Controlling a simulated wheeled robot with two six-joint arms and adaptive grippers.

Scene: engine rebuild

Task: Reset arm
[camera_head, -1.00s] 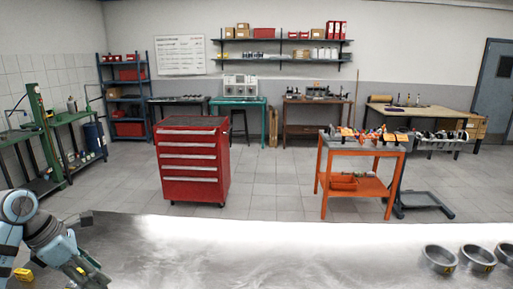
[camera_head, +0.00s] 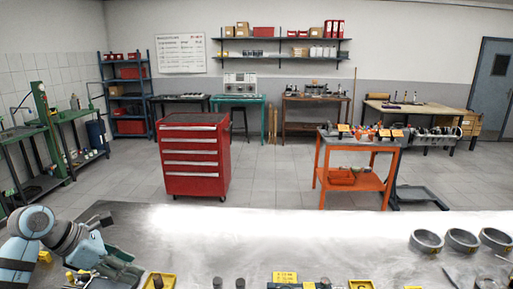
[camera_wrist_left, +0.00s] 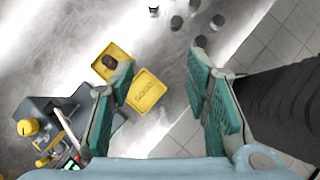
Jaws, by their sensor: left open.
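My left gripper (camera_head: 124,268) is at the lower left of the head view, over the near part of the metal table (camera_head: 330,240). In the left wrist view its teal-padded fingers (camera_wrist_left: 158,82) are spread apart with nothing held between them. My right gripper is in neither view.
Several dark cylinders (camera_wrist_left: 176,22) stand on the table. A grey tray (camera_wrist_left: 40,108) with tools lies at left in the wrist view. Metal rings (camera_head: 426,241) sit at the table's right. A red tool cabinet (camera_head: 195,157) and orange cart (camera_head: 356,180) stand beyond; the table's middle is clear.

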